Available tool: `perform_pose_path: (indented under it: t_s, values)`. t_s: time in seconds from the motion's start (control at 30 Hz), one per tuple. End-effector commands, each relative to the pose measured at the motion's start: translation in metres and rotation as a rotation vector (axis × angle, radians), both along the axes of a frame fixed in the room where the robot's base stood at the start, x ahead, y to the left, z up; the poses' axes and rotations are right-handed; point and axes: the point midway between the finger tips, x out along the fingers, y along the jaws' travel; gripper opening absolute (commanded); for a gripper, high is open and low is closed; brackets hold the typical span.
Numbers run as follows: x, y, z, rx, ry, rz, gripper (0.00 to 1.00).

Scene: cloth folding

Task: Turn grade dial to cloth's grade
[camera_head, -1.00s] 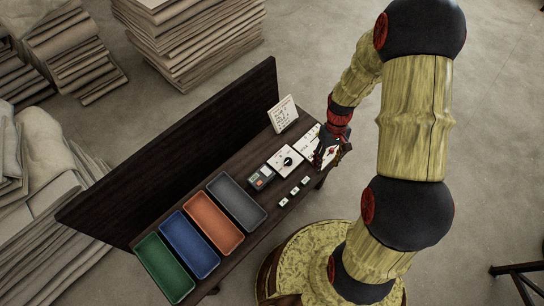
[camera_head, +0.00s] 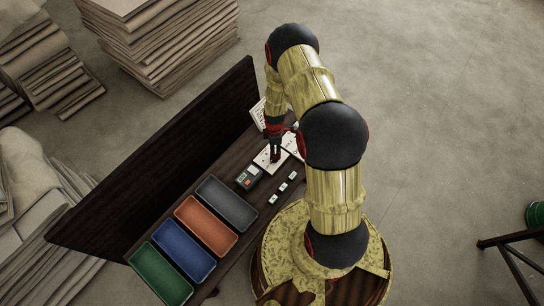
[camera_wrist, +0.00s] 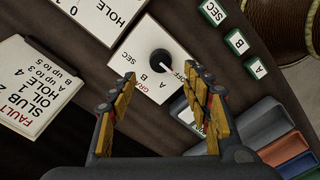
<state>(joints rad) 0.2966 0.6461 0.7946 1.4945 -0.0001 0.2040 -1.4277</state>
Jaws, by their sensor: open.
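The grade dial in the wrist view is a round black knob (camera_wrist: 160,63) on a white plate (camera_wrist: 140,73) marked SEC, A, B and OFF. Its white mark appears to point toward OFF. My gripper (camera_wrist: 158,92) is open and empty, its two yellow-padded fingers spread on either side of the plate's lower part, with the knob just beyond the tips. I cannot tell its height above the plate. In the head view my gripper (camera_head: 275,156) hangs over the dial plate and hides the knob.
Green-edged tags SEC (camera_wrist: 212,12), B (camera_wrist: 237,41) and A (camera_wrist: 256,68) lie beside the dial. A white board marked HOLE (camera_wrist: 105,15) adjoins it.

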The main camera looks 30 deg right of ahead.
Motion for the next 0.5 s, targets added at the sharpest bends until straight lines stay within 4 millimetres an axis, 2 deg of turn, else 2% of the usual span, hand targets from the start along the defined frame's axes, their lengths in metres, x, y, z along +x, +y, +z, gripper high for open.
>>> perform_pose_path:
  t_s: [0.5]
  values:
    - [-0.001,0.000,-0.068,0.000,0.003,0.003,0.49]
